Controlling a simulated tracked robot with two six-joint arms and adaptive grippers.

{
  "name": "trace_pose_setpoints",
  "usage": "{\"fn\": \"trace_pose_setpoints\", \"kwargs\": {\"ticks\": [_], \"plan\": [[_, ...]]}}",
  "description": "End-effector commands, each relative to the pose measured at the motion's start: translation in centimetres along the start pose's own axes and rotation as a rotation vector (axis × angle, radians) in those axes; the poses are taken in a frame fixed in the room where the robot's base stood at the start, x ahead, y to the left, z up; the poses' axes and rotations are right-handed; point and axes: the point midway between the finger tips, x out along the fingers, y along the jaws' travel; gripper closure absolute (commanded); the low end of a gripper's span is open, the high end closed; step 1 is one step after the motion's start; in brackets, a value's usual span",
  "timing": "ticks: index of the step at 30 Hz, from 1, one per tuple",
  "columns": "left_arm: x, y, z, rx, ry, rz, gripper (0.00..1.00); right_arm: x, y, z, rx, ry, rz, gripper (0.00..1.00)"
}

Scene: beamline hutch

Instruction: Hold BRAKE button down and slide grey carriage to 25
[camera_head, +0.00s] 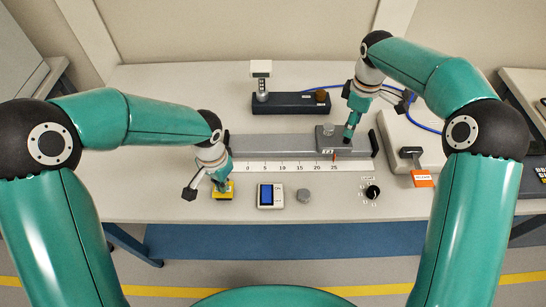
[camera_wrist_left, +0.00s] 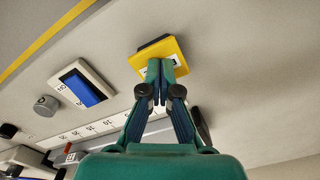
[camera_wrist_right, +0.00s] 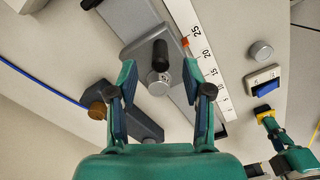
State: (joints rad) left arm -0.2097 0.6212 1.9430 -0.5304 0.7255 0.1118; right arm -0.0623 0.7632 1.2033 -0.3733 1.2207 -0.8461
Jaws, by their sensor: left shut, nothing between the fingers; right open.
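The yellow button box (camera_head: 228,195) stands at the bench front; it also shows in the left wrist view (camera_wrist_left: 172,47). My left gripper (camera_head: 221,187) is shut and empty, its tips at the top of the box. The button is hidden, so I cannot tell whether it is pressed. The grey carriage (camera_head: 328,148) sits on the rail (camera_head: 270,143) toward its right end, its red pointer close to the 25 mark (camera_wrist_right: 197,32).
An orange-tagged lever (camera_head: 421,179) is at right. The bench's left side is clear.

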Motion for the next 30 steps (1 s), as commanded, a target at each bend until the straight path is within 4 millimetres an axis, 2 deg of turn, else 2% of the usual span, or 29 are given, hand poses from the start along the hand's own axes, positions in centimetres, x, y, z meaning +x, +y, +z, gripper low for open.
{"fn": "trace_pose_setpoints", "kwargs": {"ticks": [16,30], "plan": [[0.1,0.0,0.0,0.000,0.000,0.000,1.00,-4.3,0.0,0.0,0.000,0.001,0.000,0.50],[-0.1,0.0,0.0,0.000,0.000,0.000,1.00,-4.8,0.0,0.0,-0.001,0.000,-0.001,0.50]]}}
